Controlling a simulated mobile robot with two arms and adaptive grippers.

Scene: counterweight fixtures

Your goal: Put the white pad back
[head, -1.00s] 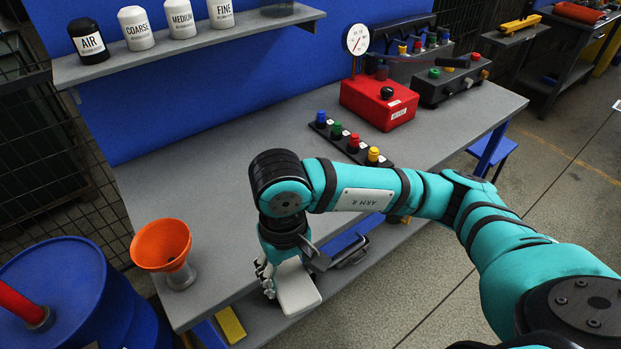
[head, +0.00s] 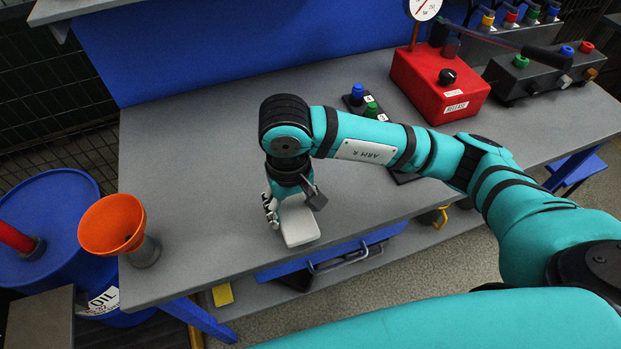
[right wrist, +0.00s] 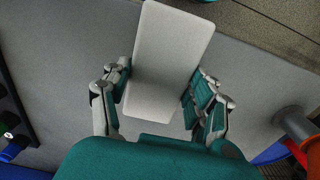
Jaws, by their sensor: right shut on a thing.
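The white pad (head: 299,226) is a flat, pale block with rounded corners. My right gripper (head: 290,202) is shut on it, and in the head view the pad's near end sticks out below the fingers over the front part of the grey bench top. In the right wrist view the white pad (right wrist: 172,50) lies between the two fingers of the gripper (right wrist: 163,85). I cannot tell whether the pad touches the bench. My left gripper is not in view.
An orange funnel (head: 111,224) stands at the bench's left end, beside a blue drum (head: 60,200). A red box (head: 440,82) with a gauge and colored knobs stand at the back right. A yellow block (head: 222,294) lies below the bench. The bench (head: 200,150) left of my arm is clear.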

